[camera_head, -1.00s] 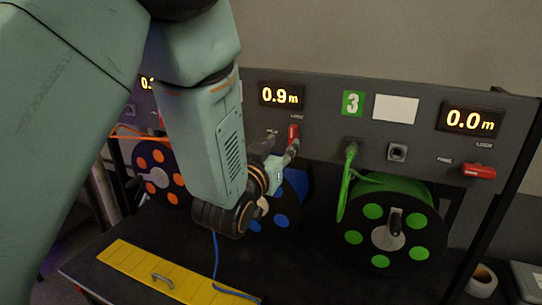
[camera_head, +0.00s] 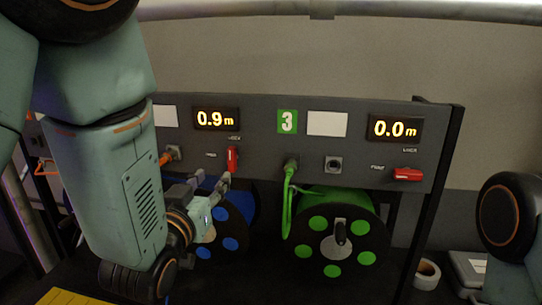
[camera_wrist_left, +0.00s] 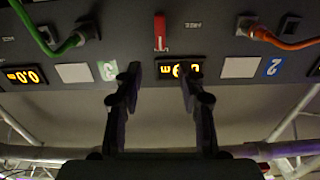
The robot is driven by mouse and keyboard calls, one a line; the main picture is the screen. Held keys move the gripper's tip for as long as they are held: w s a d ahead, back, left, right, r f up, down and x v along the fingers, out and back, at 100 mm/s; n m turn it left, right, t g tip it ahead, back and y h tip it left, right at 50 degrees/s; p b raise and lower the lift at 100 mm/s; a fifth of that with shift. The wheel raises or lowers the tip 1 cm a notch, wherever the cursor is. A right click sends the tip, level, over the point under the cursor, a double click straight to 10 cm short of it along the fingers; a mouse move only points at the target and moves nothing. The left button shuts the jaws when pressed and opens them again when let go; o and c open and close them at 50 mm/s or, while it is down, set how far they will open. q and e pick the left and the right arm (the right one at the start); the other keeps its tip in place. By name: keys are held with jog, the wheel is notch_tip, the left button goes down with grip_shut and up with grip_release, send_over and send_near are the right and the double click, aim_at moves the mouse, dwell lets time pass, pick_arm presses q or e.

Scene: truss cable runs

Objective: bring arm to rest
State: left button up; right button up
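My left gripper (camera_head: 211,184) is in front of the panel, just below the upright red lock lever (camera_head: 232,159) under the 0.9 m display (camera_head: 216,118). In the left wrist view my left gripper (camera_wrist_left: 160,72) is open, its two fingers apart with nothing between them. The red lever (camera_wrist_left: 160,33) is beyond the fingertips there, apart from them. My left arm covers the left part of the head view. My right gripper is not in view; a dark round joint of mine is at the right edge.
The blue reel (camera_head: 240,210) is partly behind my left gripper. The green reel (camera_head: 337,250) stands to its right, with a green cable (camera_head: 288,205) plugged in above. Another red lever (camera_head: 407,175) lies sideways under the 0.0 m display (camera_head: 395,128). A tape roll (camera_head: 427,274) is at lower right.

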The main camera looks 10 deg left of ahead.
aim_at(230, 156)
pick_arm(q)
jog(key=w, duration=1.1)
jog(key=shift+w+d, duration=0.2)
jog(key=shift+w, duration=0.3)
jog(key=shift+n+p, duration=0.4)
